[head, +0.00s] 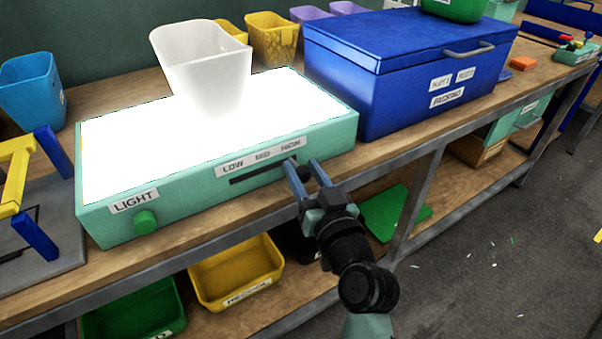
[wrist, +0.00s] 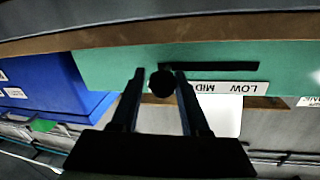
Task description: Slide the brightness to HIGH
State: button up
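The teal light box (head: 230,160) has a bright white top, a dark slot (head: 255,174) on its front and a LOW, MID, HIGH label (head: 262,155) above the slot. In the wrist view the picture is upside down, and the slot (wrist: 215,66) runs right from the dark round slider knob (wrist: 161,83). The knob is at the HIGH end, and the HIGH word is hidden there. My gripper (head: 304,168) is at that end in the head view. In the wrist view my gripper (wrist: 160,76) is open, its fingers on either side of the knob with small gaps.
A green LIGHT knob (head: 145,221) is at the box's front left. A translucent white bin (head: 205,65) stands on the lit top. A blue lidded box (head: 400,70) stands to the right. Yellow (head: 238,272) and green bins sit on the lower shelf.

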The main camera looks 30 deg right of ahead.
jog(key=o, duration=0.3)
jog(key=shift+d, duration=0.2)
jog(key=shift+a, duration=0.1)
jog(key=s, duration=0.4)
jog(key=s+a, duration=0.1)
jog(key=s, duration=0.3)
jog(key=s+a, duration=0.1)
jog(key=s, duration=0.4)
jog(key=shift+w, duration=0.1)
